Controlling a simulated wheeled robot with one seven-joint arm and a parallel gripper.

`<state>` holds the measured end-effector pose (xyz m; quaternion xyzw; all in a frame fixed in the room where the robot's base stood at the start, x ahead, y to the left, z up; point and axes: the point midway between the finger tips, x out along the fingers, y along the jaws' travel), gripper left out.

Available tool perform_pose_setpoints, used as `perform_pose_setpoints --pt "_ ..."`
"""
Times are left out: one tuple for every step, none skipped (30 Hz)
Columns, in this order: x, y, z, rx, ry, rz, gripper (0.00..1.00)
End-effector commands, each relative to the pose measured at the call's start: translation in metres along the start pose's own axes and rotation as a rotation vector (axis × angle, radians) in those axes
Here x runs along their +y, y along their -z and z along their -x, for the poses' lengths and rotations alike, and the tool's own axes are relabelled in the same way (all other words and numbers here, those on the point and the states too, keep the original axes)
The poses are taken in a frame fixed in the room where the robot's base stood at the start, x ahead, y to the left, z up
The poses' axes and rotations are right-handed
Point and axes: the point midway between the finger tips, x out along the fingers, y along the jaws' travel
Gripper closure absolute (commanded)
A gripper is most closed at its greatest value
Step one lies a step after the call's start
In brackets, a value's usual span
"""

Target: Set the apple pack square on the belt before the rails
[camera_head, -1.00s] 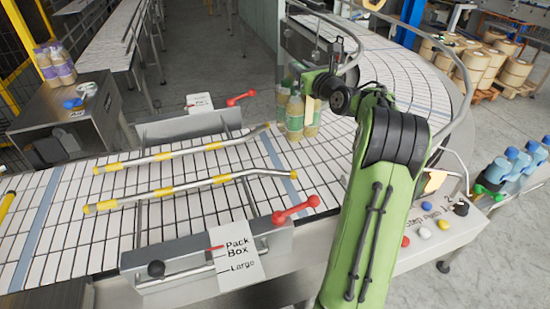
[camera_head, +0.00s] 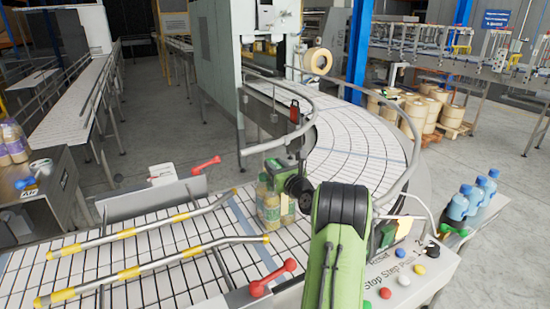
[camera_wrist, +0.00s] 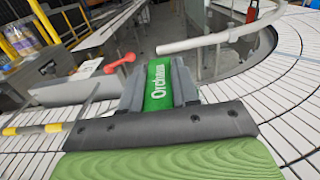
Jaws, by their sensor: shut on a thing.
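The apple pack (camera_head: 268,205), bottles with a green label, stands upright on the belt (camera_head: 240,215), just right of the open ends of the yellow-banded rails (camera_head: 190,250). My gripper (camera_head: 284,185) is at its upper right side and shut on it. In the wrist view the green label (camera_wrist: 158,85) shows between the two grey fingers of my gripper (camera_wrist: 160,88). The rest of the pack is hidden behind the gripper there. I cannot tell whether the pack is exactly square to the belt.
Red-handled clamps (camera_head: 273,278) and (camera_head: 206,165) stand beside the rails. A curved guard rail (camera_head: 290,140) runs behind the pack. A button panel (camera_head: 405,270) is at lower right, with blue bottles (camera_head: 470,200) beyond. The belt left of the pack, between the rails, is empty.

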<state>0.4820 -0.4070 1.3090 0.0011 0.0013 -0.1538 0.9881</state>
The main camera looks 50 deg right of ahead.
Motion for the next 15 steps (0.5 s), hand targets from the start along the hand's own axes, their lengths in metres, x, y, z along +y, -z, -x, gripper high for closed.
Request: perform_pose_setpoints --pt "0.0006 -0.0048 -0.0004 -0.012 -0.001 0.004 1.00" --pt "0.0006 -0.0052 -0.0004 -0.012 -0.001 0.004 1.00" --pt "0.0007 -0.0054 -0.0004 -0.012 -0.001 0.004 1.00" --pt "0.0008 -0.0055 -0.0004 -0.012 -0.001 0.004 1.00" --pt "0.0008 -0.0055 -0.0005 -0.011 -0.001 0.004 1.00" --pt "0.0008 -0.0051 -0.0005 -0.011 -0.001 0.003 1.00" --pt "0.0008 -0.0043 -0.0005 -0.011 -0.002 0.003 1.00" --pt "0.0009 -0.0033 -0.0005 -0.011 -0.002 0.003 1.00" --pt "0.0010 -0.0021 -0.0005 -0.011 -0.002 0.003 1.00" --pt "0.0006 0.0016 -0.0003 -0.002 -0.001 0.001 0.67" --pt "0.0006 0.0013 -0.0003 -0.002 -0.001 0.001 0.63" --pt "0.0006 0.0012 -0.0003 -0.002 -0.001 0.001 0.57" --pt "0.0006 0.0012 -0.0003 -0.002 -0.001 0.001 0.52" --pt "0.0006 0.0011 -0.0003 -0.002 -0.001 0.001 0.47" --pt "0.0006 0.0011 -0.0003 -0.002 -0.001 0.001 0.45"
